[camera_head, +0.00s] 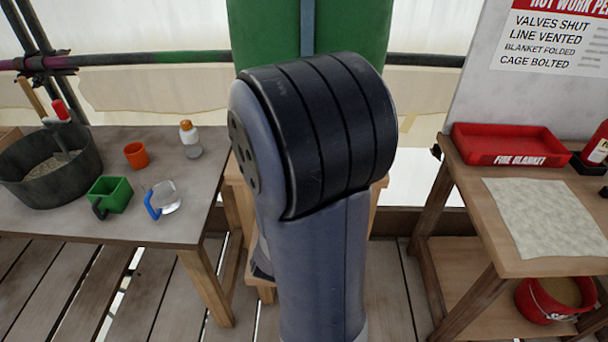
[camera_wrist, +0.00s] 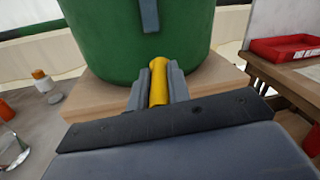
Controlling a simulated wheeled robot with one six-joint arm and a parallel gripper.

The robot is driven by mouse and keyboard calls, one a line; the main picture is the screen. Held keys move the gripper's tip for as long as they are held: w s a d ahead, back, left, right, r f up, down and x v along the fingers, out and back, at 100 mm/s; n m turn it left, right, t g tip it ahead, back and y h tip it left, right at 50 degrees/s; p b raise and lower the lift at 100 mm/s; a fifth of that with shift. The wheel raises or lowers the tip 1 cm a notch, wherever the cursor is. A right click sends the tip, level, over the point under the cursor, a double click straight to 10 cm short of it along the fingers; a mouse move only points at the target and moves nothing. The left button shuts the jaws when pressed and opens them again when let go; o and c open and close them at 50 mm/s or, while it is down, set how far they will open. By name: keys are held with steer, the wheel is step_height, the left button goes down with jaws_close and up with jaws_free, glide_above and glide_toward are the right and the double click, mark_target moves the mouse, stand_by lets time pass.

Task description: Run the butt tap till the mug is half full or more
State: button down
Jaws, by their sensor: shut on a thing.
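The green butt (camera_head: 255,30) stands at the back centre, its lower part hidden by my arm in the head view. In the wrist view the butt (camera_wrist: 110,40) rests on a wooden stand (camera_wrist: 85,100). My gripper (camera_wrist: 158,85) is shut on a yellow bar (camera_wrist: 158,80), which looks like the tap's handle, in front of the butt. The spout and any water are not visible. A clear mug (camera_head: 170,198) with a blue handle is on the left table; I cannot tell what is in it. My gripper is hidden in the head view.
The left table (camera_head: 150,228) also holds a dark tub (camera_head: 30,180), a green box-shaped scoop (camera_head: 112,192), an orange cup (camera_head: 136,155) and an orange-capped bottle (camera_head: 190,140). The right bench holds a red tray (camera_head: 500,158) and a pale cloth (camera_head: 545,210). A red bucket (camera_head: 540,305) is below.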

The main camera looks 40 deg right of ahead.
stand_by(0.4)
steer(key=c, duration=1.3)
jaws_free()
